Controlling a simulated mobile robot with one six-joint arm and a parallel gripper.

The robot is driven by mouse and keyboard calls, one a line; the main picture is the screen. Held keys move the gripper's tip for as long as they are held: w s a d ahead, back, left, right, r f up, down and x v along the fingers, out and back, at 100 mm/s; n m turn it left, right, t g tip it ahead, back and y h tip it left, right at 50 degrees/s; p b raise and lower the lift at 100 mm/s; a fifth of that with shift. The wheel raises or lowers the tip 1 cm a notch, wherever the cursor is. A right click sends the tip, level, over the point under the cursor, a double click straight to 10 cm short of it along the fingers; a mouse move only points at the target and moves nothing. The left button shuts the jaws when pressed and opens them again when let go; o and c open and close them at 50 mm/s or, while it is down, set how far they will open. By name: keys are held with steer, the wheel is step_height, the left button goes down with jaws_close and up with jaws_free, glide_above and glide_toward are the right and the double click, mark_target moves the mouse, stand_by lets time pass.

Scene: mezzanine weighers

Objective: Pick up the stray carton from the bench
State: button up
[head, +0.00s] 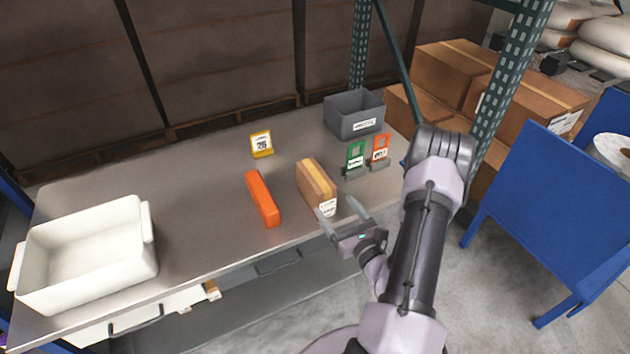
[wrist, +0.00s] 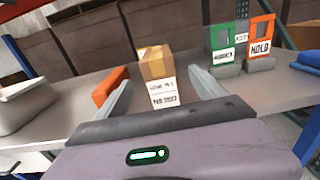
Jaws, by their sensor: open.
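The carton (head: 316,184) is a small brown box with a yellowish tape strip and a white label on its near end. It stands on the grey metal bench (head: 205,185), near the front edge. My gripper (head: 340,209) is open at the bench's front edge, with its fingers pointing toward the carton's labelled end. In the wrist view the carton (wrist: 157,72) shows between the two open fingers (wrist: 162,95), ahead of them. I cannot tell whether a finger touches it.
An orange block (head: 263,198) lies just left of the carton. Green (head: 355,157) and orange (head: 380,149) sign holders stand to its right, a grey bin (head: 354,118) behind. A yellow number sign (head: 261,143) stands behind the block. A white tub (head: 90,250) fills the bench's left end.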

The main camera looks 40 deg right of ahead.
mark_target(316, 182)
steer(key=b+x, duration=0.1)
steer(key=x, duration=0.5)
steer(key=b+x, duration=0.1)
steer(key=x, duration=0.5)
steer(key=shift+w+a+f, duration=0.1)
steer(key=shift+w+f, duration=0.1)
steer(key=shift+w, duration=0.2)
jaws_close()
